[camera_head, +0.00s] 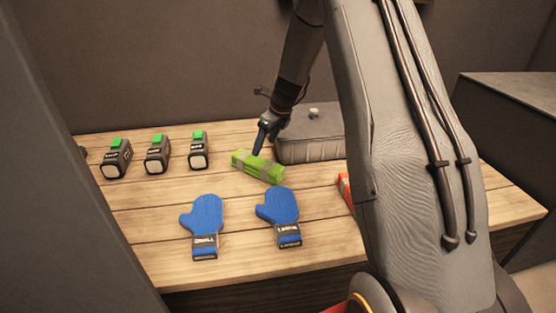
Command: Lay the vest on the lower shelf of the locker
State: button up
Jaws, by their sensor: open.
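A folded lime-green bundle with grey bands (257,166), which looks like the vest, lies on the wooden surface (140,190), near its middle. My gripper (258,150) points down at it from above, its dark fingertips at or just over its top. The fingers are open, though the gap between them is hard to see at this size. I cannot tell whether they touch the bundle. An orange item (344,188) lies to the right, mostly hidden behind my arm. I cannot make out a locker with a lower shelf.
A grey case (312,140) stands just right of my gripper. Dark devices with green tops (157,154) stand in a row at the left. Two blue mitts (203,225) (278,213) lie in front. A dark box-like unit (520,130) stands at the right.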

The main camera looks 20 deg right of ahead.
jog(key=s+r+n+g+h, duration=0.1)
jog(key=s+r+n, duration=0.3)
jog(key=s+n, duration=0.9)
jog(key=s+a+r+n+g+h, duration=0.1)
jog(key=s+r+n, duration=0.4)
jog(key=s+n, duration=0.8)
jog(key=s+g, duration=0.1)
jog(key=s, duration=1.3)
jog(key=shift+s+a+r+g, duration=0.2)
jog(key=shift+s+r+g, duration=0.1)
jog(key=shift+s, duration=0.1)
